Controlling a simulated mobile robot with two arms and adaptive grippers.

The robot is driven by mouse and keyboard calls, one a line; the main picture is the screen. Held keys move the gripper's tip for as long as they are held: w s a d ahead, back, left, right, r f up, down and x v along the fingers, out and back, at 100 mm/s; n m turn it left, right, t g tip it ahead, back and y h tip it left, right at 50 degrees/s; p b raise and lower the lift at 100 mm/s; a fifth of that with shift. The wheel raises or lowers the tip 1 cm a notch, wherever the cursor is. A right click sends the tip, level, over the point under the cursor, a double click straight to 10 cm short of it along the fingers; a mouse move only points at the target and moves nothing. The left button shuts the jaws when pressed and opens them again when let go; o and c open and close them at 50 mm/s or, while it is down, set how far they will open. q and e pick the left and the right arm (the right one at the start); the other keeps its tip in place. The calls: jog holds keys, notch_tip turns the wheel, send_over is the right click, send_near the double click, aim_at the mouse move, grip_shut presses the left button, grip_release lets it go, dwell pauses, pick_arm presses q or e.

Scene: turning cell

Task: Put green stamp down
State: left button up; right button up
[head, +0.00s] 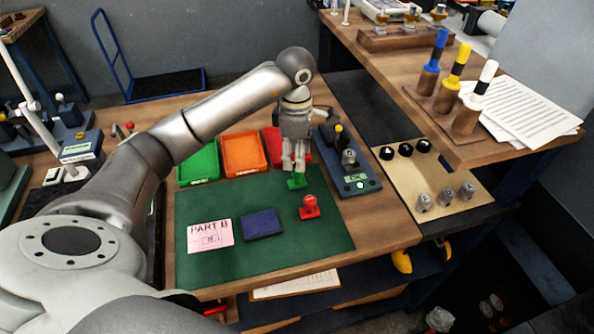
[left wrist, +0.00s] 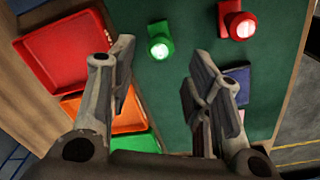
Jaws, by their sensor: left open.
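The green stamp (head: 297,181) stands on the green mat (head: 330,240) near its back edge, just below my left gripper (head: 293,163). In the left wrist view the green stamp (left wrist: 160,42) shows past the two fingertips, with nothing between the fingers of the left gripper (left wrist: 157,75). The left gripper is open and apart from the stamp in that view. A red stamp (head: 309,208) stands upright on the mat to the front right of the green one; it also shows in the left wrist view (left wrist: 239,22). My right gripper is in neither view.
Green (head: 199,163), orange (head: 243,154) and red (head: 270,139) trays stand behind the mat. A dark blue device (head: 350,165) stands right of the gripper. An ink pad (head: 262,224) and a pink PART card (head: 209,235) lie on the mat. The mat's front right is clear.

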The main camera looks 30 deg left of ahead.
pick_arm(q)
jog(key=shift+s+r+b, duration=0.15)
jog(key=shift+r+b, duration=0.3)
jog(key=shift+r, duration=2.1)
jog(key=shift+f, duration=0.15)
